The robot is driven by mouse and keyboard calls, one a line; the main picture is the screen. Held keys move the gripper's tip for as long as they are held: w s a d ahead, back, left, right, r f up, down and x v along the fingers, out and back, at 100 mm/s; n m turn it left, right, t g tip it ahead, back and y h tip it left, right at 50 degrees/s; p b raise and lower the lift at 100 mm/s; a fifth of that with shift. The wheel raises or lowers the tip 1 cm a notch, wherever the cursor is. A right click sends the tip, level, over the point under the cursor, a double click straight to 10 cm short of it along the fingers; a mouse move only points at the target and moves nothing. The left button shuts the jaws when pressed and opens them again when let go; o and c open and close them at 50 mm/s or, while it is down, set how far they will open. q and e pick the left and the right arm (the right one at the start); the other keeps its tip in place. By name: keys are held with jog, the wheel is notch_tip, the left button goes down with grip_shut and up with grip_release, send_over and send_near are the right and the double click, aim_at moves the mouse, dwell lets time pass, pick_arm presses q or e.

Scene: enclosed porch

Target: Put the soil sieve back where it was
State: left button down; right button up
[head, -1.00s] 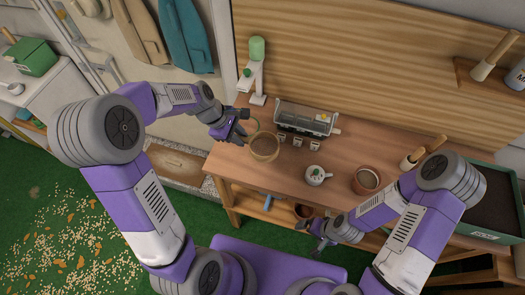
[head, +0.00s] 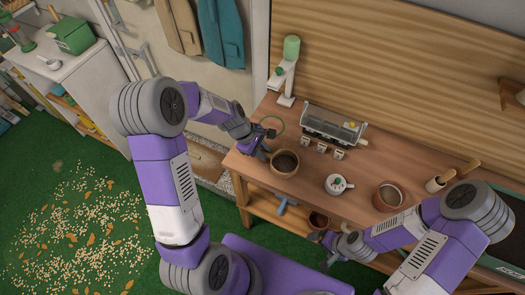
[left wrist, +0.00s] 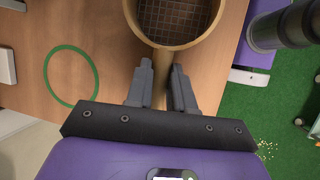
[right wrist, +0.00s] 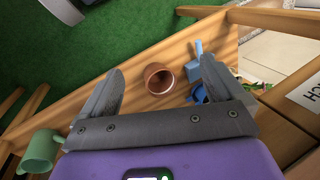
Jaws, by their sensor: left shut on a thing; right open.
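The soil sieve (head: 285,162) has a round wooden rim, a dark mesh and a short handle. My left gripper (head: 262,138) is shut on its handle, which shows between the fingers in the left wrist view (left wrist: 160,85). The sieve is over the left part of the wooden bench; I cannot tell whether it touches the top. A green ring outline (head: 272,125) is marked on the bench behind the sieve and is empty; it shows left of the fingers in the left wrist view (left wrist: 71,76). My right gripper (right wrist: 161,78) is open and empty, facing the lower shelf.
The shelf below holds another terracotta pot (right wrist: 160,78) and blue tools (right wrist: 210,75).

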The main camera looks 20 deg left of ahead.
pick_arm(q)
jog(key=c, duration=1)
grip_release()
jog(key=shift+f, duration=0.15)
jog(key=shift+r, duration=0.2)
jog(key=p+v, duration=0.2)
jog(key=v, duration=1)
jog(key=shift+f, duration=0.1)
